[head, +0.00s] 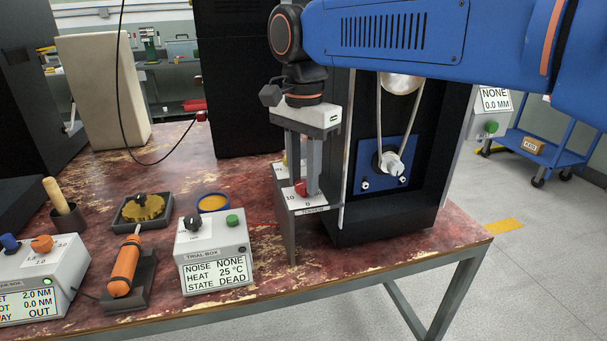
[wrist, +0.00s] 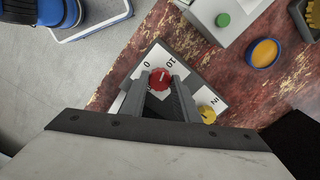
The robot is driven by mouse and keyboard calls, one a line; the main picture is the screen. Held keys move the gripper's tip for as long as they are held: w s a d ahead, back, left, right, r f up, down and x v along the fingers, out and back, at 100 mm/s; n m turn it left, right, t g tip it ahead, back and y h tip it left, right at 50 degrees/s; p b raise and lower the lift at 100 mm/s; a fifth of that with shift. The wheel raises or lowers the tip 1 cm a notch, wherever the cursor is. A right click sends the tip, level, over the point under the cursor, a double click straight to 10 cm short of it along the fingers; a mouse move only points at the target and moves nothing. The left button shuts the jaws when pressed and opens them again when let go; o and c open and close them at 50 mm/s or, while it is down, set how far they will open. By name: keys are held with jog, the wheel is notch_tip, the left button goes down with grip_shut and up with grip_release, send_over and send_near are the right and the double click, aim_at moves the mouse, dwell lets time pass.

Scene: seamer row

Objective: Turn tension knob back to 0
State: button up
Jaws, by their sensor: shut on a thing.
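The red tension knob (head: 301,187) sits on top of a small box (head: 312,211) with a "TENSION" label on its front edge. The knob (wrist: 160,78) also shows in the wrist view, with the marks 0 and 10 printed on the white plate (wrist: 184,49) beyond it. My gripper (head: 304,187) points straight down, with its two grey fingers on either side of the knob, shut on it. In the wrist view my gripper (wrist: 160,84) partly hides the knob's sides. I cannot tell which mark the knob points at.
A black housing with a belt and blue plate (head: 401,177) stands right behind. The trial box (head: 212,250), reading DEAD, and an orange-handled tool (head: 126,265) stand left.

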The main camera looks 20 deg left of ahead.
aim_at(304, 183)
jog(key=n, duration=0.5)
jog(key=shift+n, duration=0.3)
dwell(0.4)
jog(key=o, duration=1)
notch_tip(304, 183, up, 18)
jog(key=shift+f, duration=0.25)
